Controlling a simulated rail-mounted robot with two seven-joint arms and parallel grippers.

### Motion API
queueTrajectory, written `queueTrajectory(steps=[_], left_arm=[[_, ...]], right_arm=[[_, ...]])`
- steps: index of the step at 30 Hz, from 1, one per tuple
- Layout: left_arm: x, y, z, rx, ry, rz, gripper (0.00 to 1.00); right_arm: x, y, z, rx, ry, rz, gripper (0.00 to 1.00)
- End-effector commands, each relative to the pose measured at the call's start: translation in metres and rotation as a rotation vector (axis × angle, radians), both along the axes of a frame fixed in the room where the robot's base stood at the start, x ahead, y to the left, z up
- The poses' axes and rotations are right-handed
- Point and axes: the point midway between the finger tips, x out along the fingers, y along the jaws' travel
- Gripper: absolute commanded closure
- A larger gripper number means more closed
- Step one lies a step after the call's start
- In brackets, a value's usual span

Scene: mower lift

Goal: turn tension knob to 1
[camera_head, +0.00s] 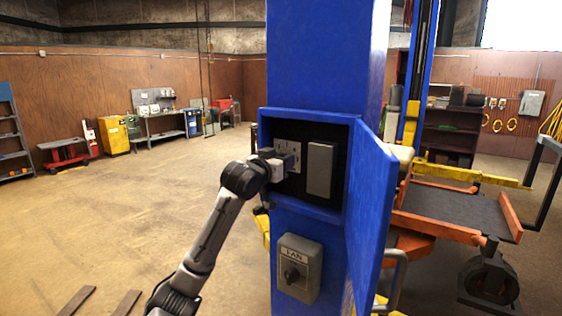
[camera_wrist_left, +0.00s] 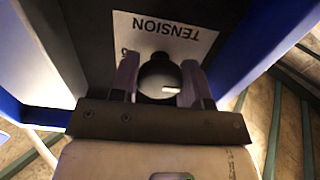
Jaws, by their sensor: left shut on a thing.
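The tension knob (camera_wrist_left: 158,72) is dark and round with a pale mark near its edge. It sits beside a white label (camera_wrist_left: 165,28) reading TENSION, upside down in the left wrist view. Most of the dial's numbers are hidden, and I cannot read the setting. My left gripper (camera_wrist_left: 160,86) has a finger on each side of the knob and is shut on it. In the head view my left gripper (camera_head: 284,161) reaches into the open blue box (camera_head: 303,117) on the column and hides the knob. My right gripper is not in view.
The blue box door (camera_head: 371,215) stands open on the right. Inside, a grey panel (camera_head: 320,168) is beside the white plate (camera_head: 291,147). A grey FAN switch box (camera_head: 299,268) is below. An orange lift platform (camera_head: 440,225) stands right. The floor at left is mostly clear.

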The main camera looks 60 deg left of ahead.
Motion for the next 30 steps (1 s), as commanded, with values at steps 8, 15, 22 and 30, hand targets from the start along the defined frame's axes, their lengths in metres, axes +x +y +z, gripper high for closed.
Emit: queueTrajectory(steps=[8, 15, 22, 30], left_arm=[[0.000, 0.000, 0.000, 0.000, -0.001, 0.000, 0.36], [0.000, 0.000, 0.000, 0.000, -0.001, 0.000, 0.32], [-0.016, -0.007, -0.002, 0.002, -0.002, 0.000, 0.32], [-0.065, -0.030, -0.003, 0.004, -0.004, 0.000, 0.32]], right_arm=[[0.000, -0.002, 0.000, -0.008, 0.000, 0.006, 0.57], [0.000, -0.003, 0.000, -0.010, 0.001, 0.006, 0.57], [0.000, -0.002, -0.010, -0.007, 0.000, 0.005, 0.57], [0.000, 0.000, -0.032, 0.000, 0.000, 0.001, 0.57]])
